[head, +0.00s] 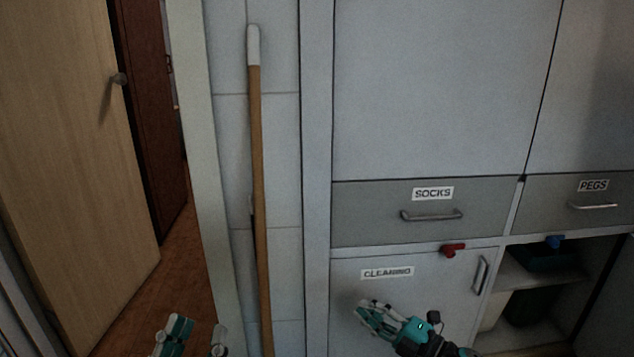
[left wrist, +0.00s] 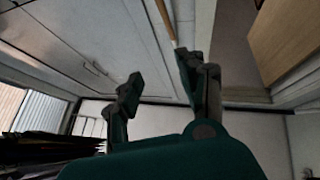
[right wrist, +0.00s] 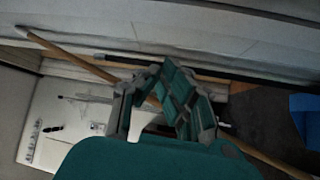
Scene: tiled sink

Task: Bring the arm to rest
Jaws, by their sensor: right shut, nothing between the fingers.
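My left gripper (head: 194,338) shows at the bottom edge of the head view, with its two fingers apart and nothing between them. The left wrist view also shows these fingers (left wrist: 160,80) spread and empty. My right gripper (head: 368,316) is in front of the cabinet door labelled CLEANING, with its arm coming in from the bottom. In the right wrist view its fingers (right wrist: 166,84) are closed together and hold nothing. Most of my left arm is out of the head view.
A long wooden handle (head: 258,180) leans against the wall between the doorway and the cabinets. The CLEANING door (head: 345,282) is shut. The SOCKS drawer (head: 375,218) and PEGS drawer (head: 545,205) are shut. An open shelf (head: 545,278) is at right. A wooden door (head: 70,130) stands open at left.

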